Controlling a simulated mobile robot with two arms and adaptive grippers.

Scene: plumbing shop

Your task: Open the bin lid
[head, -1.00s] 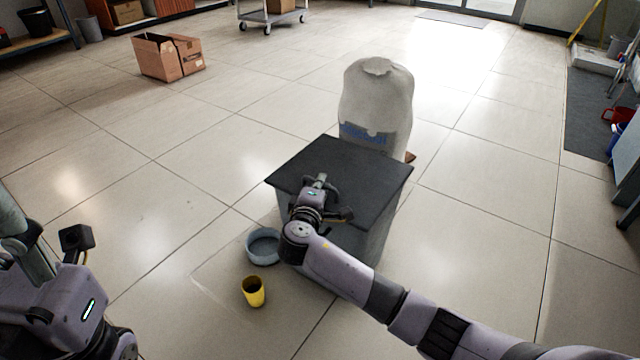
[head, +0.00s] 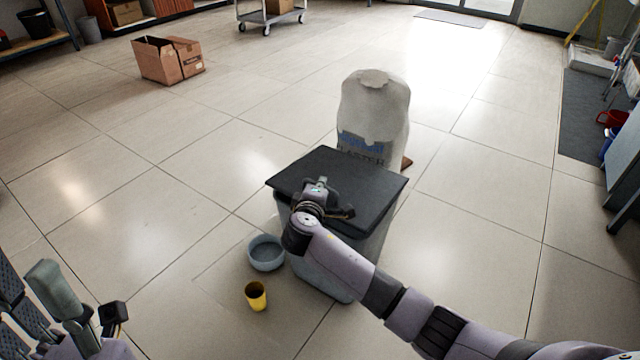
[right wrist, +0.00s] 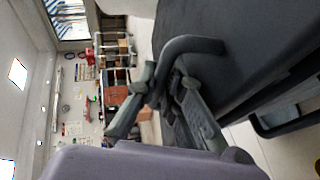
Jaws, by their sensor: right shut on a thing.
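The bin (head: 345,270) is a grey tub standing on the floor in the middle of the head view. Its flat dark lid (head: 350,178) lies across its top. My right gripper (head: 319,190) is at the lid's near left part, shut on the lid's handle. In the right wrist view, the dark curved handle (right wrist: 192,44) shows beside the gripper's fingers (right wrist: 165,95); the exact contact is partly hidden. My left gripper (head: 45,295) is at the lower left, partly cut off and well away from the bin.
A pale printed sack (head: 375,105) stands just behind the bin. A blue-grey bowl (head: 266,254) and a yellow cup (head: 256,296) are on the floor left of the bin. An open cardboard box (head: 160,62) stands farther back left. The tiled floor between is clear.

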